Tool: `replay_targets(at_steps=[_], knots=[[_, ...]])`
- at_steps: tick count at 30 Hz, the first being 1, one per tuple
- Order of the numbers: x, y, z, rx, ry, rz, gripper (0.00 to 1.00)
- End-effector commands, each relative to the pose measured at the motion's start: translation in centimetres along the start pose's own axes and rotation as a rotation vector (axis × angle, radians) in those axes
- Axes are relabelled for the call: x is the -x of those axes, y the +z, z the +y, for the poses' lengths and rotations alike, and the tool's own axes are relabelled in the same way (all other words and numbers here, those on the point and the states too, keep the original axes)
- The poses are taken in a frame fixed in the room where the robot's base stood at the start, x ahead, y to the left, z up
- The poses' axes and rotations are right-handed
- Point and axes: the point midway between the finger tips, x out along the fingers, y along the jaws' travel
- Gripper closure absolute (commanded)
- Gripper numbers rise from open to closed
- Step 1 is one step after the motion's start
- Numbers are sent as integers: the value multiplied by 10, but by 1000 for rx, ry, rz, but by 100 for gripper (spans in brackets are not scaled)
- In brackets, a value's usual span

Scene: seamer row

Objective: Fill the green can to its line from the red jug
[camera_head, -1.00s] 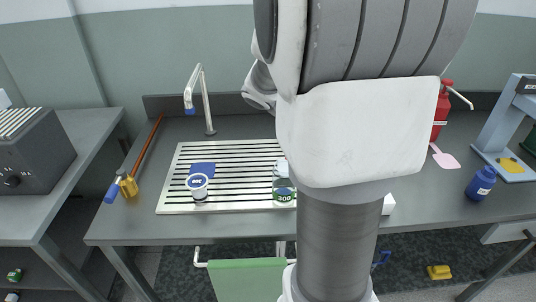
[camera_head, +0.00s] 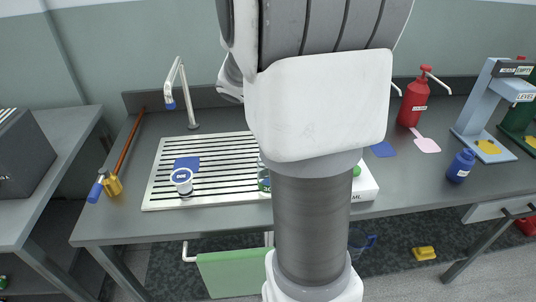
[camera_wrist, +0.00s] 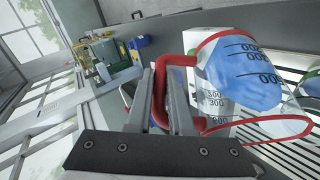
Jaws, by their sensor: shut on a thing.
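My gripper (camera_wrist: 160,72) is shut on the red handle (camera_wrist: 190,62) of a clear jug (camera_wrist: 215,62) with a red rim, seen in the wrist view. The jug has blue contents and dark graduation marks. Whether it is tilted is unclear. In the head view my arm hides the gripper and the jug. A small green thing (camera_head: 357,171) shows beside my arm at the white box; I cannot tell which is the green can.
The slatted rack (camera_head: 150,195) holds a white-and-blue cup (camera_head: 182,178). A white box (camera_head: 366,189) stands right of my arm. Further right are a red pump bottle (camera_head: 412,100), a blue bottle (camera_head: 461,165) and a blue level stand (camera_head: 470,125). A tap (camera_head: 180,90) rises behind the rack.

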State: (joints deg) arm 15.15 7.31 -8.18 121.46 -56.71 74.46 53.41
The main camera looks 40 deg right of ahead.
Motion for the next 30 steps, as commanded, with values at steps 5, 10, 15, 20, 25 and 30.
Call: replay_targets(at_steps=[5,10,15,20,25,30], knots=[[1,-1,0,3,8,2,100],[2,-1,0,6,16,2,100],[3,-2,0,9,25,2,100],[4,-2,0,13,32,2,100],[5,-2,0,16,40,2,100],[6,-3,0,19,47,2,100]])
